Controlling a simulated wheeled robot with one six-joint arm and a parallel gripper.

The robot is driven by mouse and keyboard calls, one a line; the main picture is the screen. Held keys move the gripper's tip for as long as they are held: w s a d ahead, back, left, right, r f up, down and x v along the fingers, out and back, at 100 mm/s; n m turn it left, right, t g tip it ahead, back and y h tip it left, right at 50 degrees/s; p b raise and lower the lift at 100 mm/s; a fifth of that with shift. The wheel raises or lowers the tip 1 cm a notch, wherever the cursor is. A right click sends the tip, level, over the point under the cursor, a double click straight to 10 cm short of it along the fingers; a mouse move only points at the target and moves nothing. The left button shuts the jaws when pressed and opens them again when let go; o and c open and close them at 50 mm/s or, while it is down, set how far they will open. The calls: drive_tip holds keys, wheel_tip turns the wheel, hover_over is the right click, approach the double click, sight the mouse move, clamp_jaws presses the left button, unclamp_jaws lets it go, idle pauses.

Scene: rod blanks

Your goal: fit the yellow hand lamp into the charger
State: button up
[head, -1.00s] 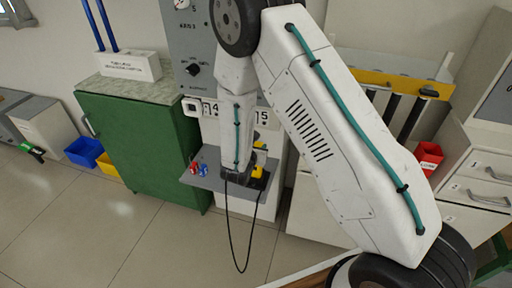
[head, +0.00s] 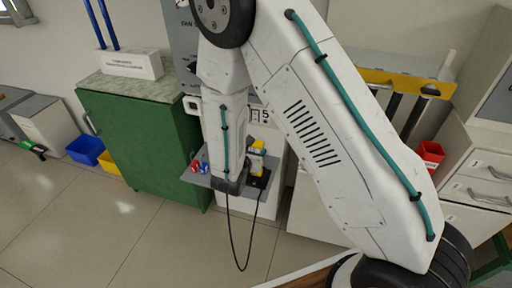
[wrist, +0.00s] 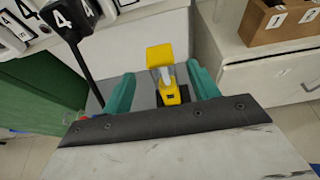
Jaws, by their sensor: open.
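The yellow hand lamp (head: 257,148) stands roughly upright on the small grey shelf, with a pale middle and yellow parts above and below. It also shows in the wrist view (wrist: 160,56). Its lower end is at the black charger (head: 261,181), which shows as a dark block behind the lamp's foot in the wrist view (wrist: 184,94). I cannot tell how deep it sits. My gripper (wrist: 162,82) is open, its teal fingers left and right of the lamp in the wrist view, with gaps on both sides. In the head view its fingers are hidden.
The grey shelf (head: 200,179) also carries small red and blue items (head: 200,167) at its left. A black cable hangs below it. A green cabinet (head: 140,140) stands to the left. In the wrist view a black post marked 4 (wrist: 68,20) rises at the left.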

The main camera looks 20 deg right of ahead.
drive_tip(key=v, duration=0.5)
drive_tip(key=s+d+r+m+g+h, duration=0.2)
drive_tip(key=s+d+r+m+g, duration=0.25)
drive_tip(key=d+r+m, duration=0.35)
drive_tip(key=s+d+r+m+g+h, duration=0.1)
drive_tip(key=s+d+r+m+g, duration=0.45)
drive_tip(key=r, duration=0.55)
drive_tip(key=s+d+r+m+g+y, duration=0.2)
drive_tip(key=s+r+m+y, duration=0.3)
drive_tip(key=s+m, duration=0.6)
drive_tip(key=s+a+r+m+t+y, duration=0.2)
drive_tip(key=s+a+r+m+y, duration=0.2)
drive_tip(key=s, duration=0.4)
drive_tip(key=shift+a+y, duration=0.9)
drive_tip(key=shift+y, duration=0.1)
drive_tip(key=shift+s, duration=0.15)
